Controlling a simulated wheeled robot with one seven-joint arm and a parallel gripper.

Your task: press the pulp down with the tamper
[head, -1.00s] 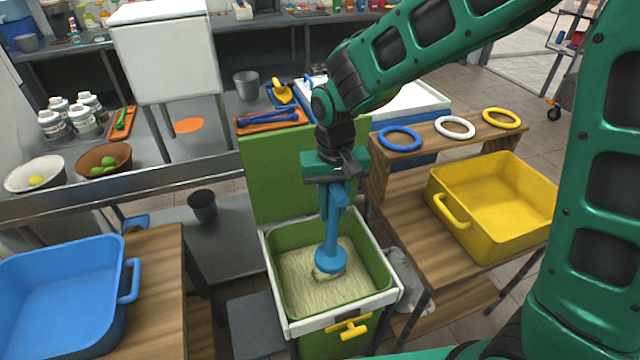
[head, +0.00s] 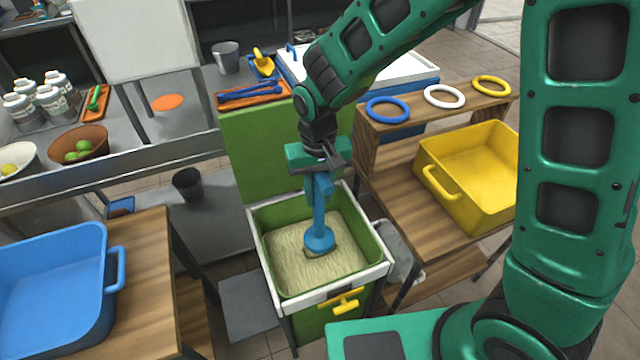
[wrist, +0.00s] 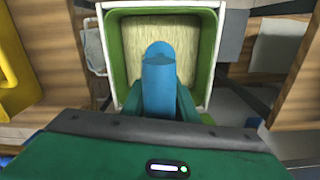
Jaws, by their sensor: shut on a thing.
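The blue tamper (head: 319,215) hangs upright in the green press bin (head: 258,222), held by its top. Its round foot is over the middle of the pale fibrous pulp (head: 290,258), and looks to be at or just above the pulp surface; I cannot tell if it presses. My gripper (head: 318,178) is shut on the tamper's handle above the bin. In the wrist view the tamper (wrist: 158,85) stands between the fingers, with the pulp (wrist: 195,45) beyond it. The tamper hides the pulp under its foot.
A raised green lid (head: 265,150) stands behind the bin, with a yellow handle (head: 345,303) on the front. A blue tub (head: 50,290) stands left on a wooden table, a yellow tub (head: 470,175) right on a wooden stand. Blue, white and yellow rings lie on the stand's shelf.

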